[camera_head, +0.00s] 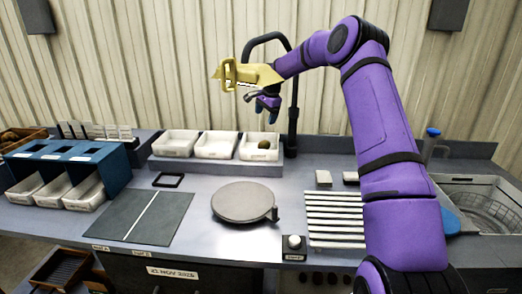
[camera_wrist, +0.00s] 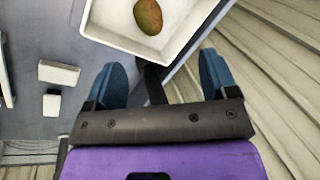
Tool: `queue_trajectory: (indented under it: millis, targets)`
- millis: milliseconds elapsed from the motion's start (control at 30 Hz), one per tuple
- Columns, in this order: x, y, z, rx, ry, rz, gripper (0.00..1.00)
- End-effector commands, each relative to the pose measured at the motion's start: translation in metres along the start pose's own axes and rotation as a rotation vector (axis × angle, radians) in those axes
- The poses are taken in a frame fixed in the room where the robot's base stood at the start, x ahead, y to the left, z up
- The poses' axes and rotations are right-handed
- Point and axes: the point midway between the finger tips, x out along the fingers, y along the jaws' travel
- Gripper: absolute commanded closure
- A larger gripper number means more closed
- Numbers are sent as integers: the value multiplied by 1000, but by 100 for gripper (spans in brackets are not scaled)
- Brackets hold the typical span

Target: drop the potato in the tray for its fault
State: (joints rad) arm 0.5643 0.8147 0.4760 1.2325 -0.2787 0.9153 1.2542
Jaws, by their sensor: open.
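A brown potato (camera_head: 264,145) lies in the rightmost of the three white trays on the raised step at the back. In the wrist view the potato (camera_wrist: 148,16) shows a greenish-brown side and rests on the floor of its white tray (camera_wrist: 122,43). My gripper (camera_head: 269,111) is above that tray, clear of the potato. In the wrist view its two blue fingers (camera_wrist: 162,76) stand apart with nothing between them. The middle tray (camera_head: 216,153) and the left tray (camera_head: 173,151) look empty.
A round grey turntable (camera_head: 244,202) stands in the middle of the bench, with a slatted white rack (camera_head: 335,217) to its right. A dark bent post (camera_head: 293,105) rises just right of the trays. A blue rack with white bins (camera_head: 65,160) is at left.

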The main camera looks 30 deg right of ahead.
Motion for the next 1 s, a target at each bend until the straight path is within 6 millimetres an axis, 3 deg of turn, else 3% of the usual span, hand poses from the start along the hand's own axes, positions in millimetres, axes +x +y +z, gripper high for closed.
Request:
queue_trajectory:
  millis: [100, 333, 1000]
  targets:
    - [-22, 0, 0, -1, 1, -1, 21]
    - [-45, 0, 0, -1, 0, 0, 21]
    - [-49, 0, 0, 0, -1, 1, 21]
